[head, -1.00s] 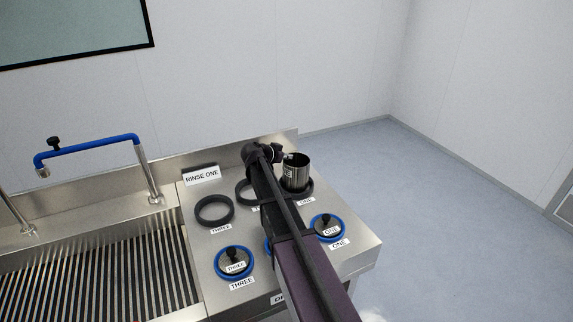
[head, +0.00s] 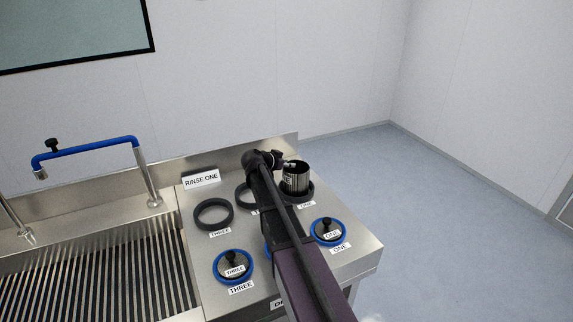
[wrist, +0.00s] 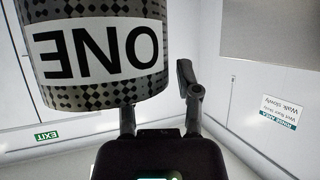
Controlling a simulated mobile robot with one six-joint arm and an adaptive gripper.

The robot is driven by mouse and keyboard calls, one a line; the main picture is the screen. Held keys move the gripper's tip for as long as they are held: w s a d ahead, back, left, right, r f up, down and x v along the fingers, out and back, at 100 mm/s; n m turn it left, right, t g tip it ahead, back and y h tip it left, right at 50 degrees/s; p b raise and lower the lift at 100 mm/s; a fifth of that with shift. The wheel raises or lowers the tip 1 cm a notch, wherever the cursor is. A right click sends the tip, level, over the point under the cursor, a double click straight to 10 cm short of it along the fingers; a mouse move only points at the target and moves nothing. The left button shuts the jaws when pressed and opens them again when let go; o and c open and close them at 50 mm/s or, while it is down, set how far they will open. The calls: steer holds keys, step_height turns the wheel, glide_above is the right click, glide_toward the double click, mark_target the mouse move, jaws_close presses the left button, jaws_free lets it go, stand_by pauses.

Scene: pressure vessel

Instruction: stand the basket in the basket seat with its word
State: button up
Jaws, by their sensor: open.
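The basket (head: 295,180) is a dark metal mesh cup. It stands upright in the black ring seat (head: 309,197) at the back right of the steel counter, above a label reading ONE. In the wrist view the basket (wrist: 98,95) fills the upper left, with a white label reading ONE upside down. My gripper (head: 287,163) is at the left side of the basket in the head view. In the wrist view its fingers (wrist: 158,100) are apart, one clear of the basket on the right and the other partly hidden behind it. Contact cannot be told.
A black ring marked THREE (head: 213,213) is empty; another ring is mostly hidden by my arm. Knobbed lids marked THREE (head: 233,266) and ONE (head: 327,230) sit in blue rings in front. A grated sink (head: 110,275) lies left.

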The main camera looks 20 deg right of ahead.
steer(key=shift+a+r, duration=0.1)
steer(key=p+v, duration=0.5)
steer(key=v, duration=0.6)
steer(key=shift+s+a+p, duration=0.2)
steer(key=shift+a+p, duration=0.15)
steer(key=shift+p, duration=0.05)
steer(key=shift+r, duration=0.1)
